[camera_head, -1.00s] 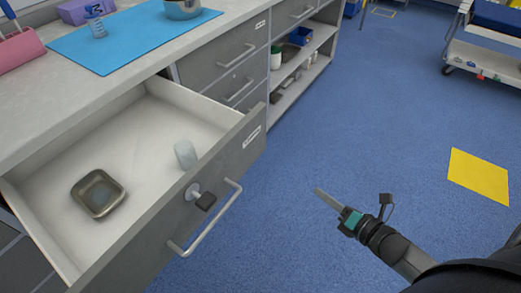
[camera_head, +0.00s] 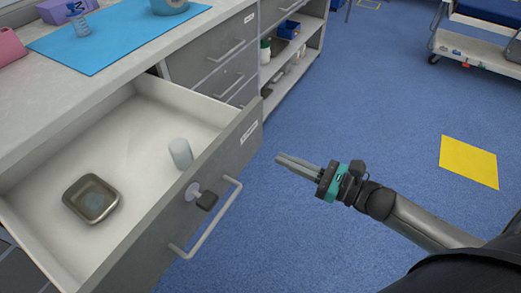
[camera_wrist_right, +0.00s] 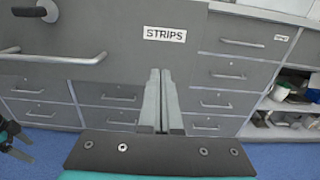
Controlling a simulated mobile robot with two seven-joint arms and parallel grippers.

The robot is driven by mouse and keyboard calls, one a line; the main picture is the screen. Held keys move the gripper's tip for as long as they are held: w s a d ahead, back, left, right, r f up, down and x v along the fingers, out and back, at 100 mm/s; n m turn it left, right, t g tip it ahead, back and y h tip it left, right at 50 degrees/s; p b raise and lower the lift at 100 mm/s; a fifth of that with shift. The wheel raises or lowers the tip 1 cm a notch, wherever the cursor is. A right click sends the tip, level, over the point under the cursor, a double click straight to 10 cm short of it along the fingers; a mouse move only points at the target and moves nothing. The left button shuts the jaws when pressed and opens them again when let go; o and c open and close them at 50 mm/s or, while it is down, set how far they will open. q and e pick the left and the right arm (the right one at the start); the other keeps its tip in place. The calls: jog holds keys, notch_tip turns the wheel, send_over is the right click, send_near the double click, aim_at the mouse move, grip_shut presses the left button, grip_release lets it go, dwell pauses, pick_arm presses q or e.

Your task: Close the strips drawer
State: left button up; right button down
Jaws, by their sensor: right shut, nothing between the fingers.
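The strips drawer (camera_head: 215,165) is pulled out from the counter, with a grey front, a bar handle (camera_head: 207,222) and a dark knob (camera_head: 205,199). Inside lie a metal tray (camera_head: 91,198) and a whitish cylinder (camera_head: 181,153). In the right wrist view the drawer front (camera_wrist_right: 115,75) carries the STRIPS label (camera_wrist_right: 165,34). My right gripper (camera_head: 279,159) is shut and empty, with floor showing between it and the drawer front; its fingers (camera_wrist_right: 160,72) point at the front below the label. A dark and teal part, apparently my left gripper (camera_wrist_right: 12,135), shows at the left edge.
An open shelf (camera_head: 290,60) stands farther back. The blue floor (camera_head: 340,110) right of the drawer is clear, with a yellow patch (camera_head: 469,161).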

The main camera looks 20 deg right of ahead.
aim_at(249, 144)
jog(key=b+x, duration=0.1)
jog(key=x, duration=0.4)
pick_arm(q)
jog(key=shift+w+d+r, duration=0.35)
jog(key=shift+w+r, duration=0.15)
jog(key=shift+r, duration=0.25)
jog(key=shift+w+d+r, duration=0.35)
jog(key=shift+w+r, duration=0.1)
jog(key=shift+r, duration=0.25)
pick_arm(e)
jog(key=shift+x, duration=1.05)
